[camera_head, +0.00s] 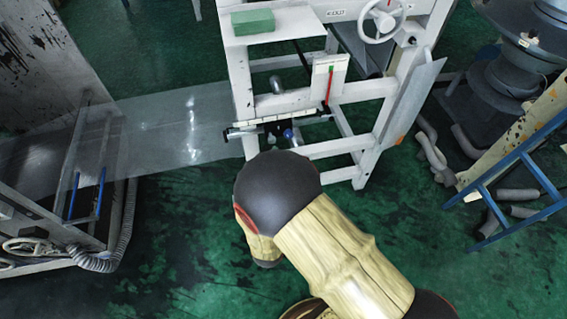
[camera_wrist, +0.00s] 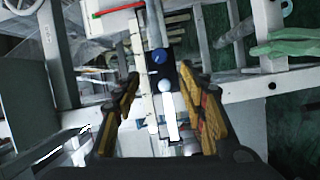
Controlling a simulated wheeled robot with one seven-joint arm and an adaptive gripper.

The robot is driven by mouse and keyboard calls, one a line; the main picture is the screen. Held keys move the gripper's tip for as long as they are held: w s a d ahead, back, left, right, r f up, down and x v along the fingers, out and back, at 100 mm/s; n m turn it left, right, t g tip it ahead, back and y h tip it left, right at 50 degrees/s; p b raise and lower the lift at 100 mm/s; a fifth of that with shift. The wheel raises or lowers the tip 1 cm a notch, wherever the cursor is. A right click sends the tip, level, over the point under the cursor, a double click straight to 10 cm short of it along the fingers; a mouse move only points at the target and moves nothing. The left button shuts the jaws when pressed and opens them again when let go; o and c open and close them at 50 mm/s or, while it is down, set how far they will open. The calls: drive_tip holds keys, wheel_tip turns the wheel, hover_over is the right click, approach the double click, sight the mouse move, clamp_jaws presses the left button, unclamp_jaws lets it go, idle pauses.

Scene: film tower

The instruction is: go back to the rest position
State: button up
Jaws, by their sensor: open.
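My gripper (camera_wrist: 158,72) shows in the wrist view with its two yellow-and-dark fingers spread apart. It is open, and nothing is clasped between the fingers. Beyond the fingers, in line with the gap, are a blue knob (camera_wrist: 158,56) and a white knob (camera_wrist: 163,86) on a dark strip. I cannot tell how far the fingertips are from them. In the head view my arm reaches toward the white frame (camera_head: 243,85), and its dark joint hides the gripper. The blue knob (camera_head: 288,134) shows just above that joint.
The frame carries a green block (camera_head: 253,22), a handwheel (camera_head: 383,20) and a panel with a red strip (camera_head: 329,82). Clear film (camera_head: 180,125) stretches left to another machine. A blue ladder (camera_head: 510,190) stands at right. Green floor is open below the film, left of my arm.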

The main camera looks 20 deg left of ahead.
idle(0.5)
drive_tip(key=s+a+f+m+g, duration=0.2)
drive_tip(key=s+f+m+g, duration=0.3)
drive_tip(key=s+f+g, duration=0.8)
drive_tip(key=s+d+r+m+h, duration=0.1)
drive_tip(key=d+r+m, duration=0.5)
drive_tip(key=d+r, duration=1.2)
drive_tip(key=s+d+r+m+t+h, duration=0.1)
drive_tip(key=s+d+r+m, duration=0.3)
drive_tip(key=d+r, duration=1.5)
drive_tip(key=r+m, duration=0.1)
drive_tip(key=m, duration=0.2)
drive_tip(key=shift+d+r+h, duration=0.25)
drive_tip(key=shift+r+h, duration=0.1)
drive_tip(key=shift+h, duration=0.05)
